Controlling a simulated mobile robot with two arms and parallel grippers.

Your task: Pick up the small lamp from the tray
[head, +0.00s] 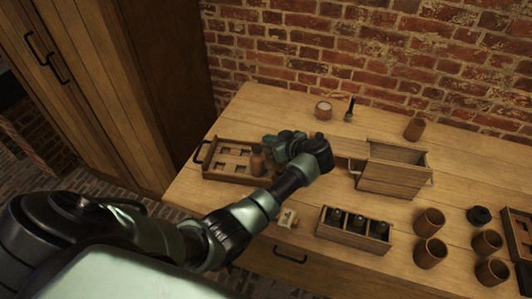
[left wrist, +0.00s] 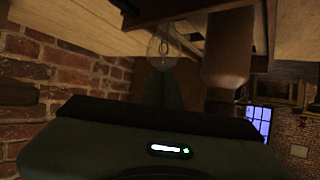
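The wooden tray (head: 233,178) stands at the left end of the table, with square compartments and a dark handle. My left gripper (head: 272,148) is low over its right back part, beside a brown bottle (head: 257,163). In the left wrist view, which looks upside down, a small clear glass bulb (left wrist: 163,47), likely the small lamp, is at the tips of my dark green left fingers (left wrist: 162,84). The fingers look close together, but I cannot tell whether they grip it. The bottle also shows beside them (left wrist: 227,62). The head view does not show the lamp clearly. My right gripper is not in view.
Right of my left gripper stands a wooden box (head: 392,178). Nearer is a crate (head: 337,238) with dark jars. Several brown cups (head: 429,222) stand at the right. A candle jar (head: 323,111) is at the back, near the brick wall (head: 390,60).

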